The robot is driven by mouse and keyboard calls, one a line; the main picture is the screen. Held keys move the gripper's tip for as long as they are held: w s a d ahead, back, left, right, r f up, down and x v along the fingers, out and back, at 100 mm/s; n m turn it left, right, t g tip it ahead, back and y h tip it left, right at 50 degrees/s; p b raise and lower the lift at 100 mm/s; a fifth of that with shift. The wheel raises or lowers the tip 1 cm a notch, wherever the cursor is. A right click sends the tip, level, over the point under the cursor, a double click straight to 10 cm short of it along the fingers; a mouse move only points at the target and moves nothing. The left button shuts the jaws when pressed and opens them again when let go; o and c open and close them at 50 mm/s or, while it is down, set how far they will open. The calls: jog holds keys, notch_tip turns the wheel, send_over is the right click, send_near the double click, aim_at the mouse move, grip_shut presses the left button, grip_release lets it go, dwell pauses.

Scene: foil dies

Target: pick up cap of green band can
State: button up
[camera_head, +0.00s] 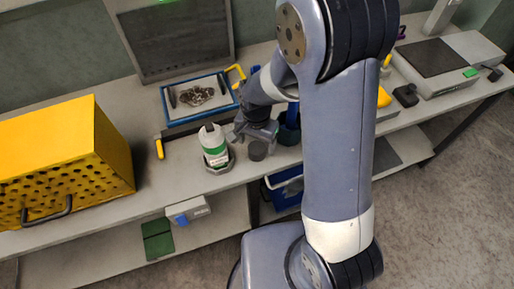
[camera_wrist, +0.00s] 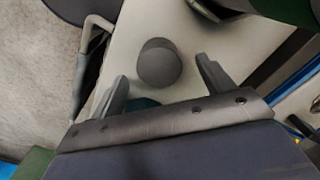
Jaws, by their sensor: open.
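The cap (camera_head: 258,150) is a dark grey short cylinder on the bench top, just right of the green band can (camera_head: 213,146). In the wrist view the cap (camera_wrist: 159,60) shows whole, ahead of and between my fingertips. My gripper (camera_wrist: 162,68) is open and empty, with a finger to each side of the cap in the picture and no visible contact. In the head view my gripper (camera_head: 261,132) is just behind the cap, partly hidden by my wrist.
A blue-rimmed tray (camera_head: 186,122) with metal pieces lies behind the can. A yellow perforated box (camera_head: 70,150) stands at left. The bench's front edge is close to the cap.

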aim_at(257, 148)
jog(key=shift+d+f, duration=0.1)
jog(key=shift+f, duration=1.55)
jog(key=c, duration=1)
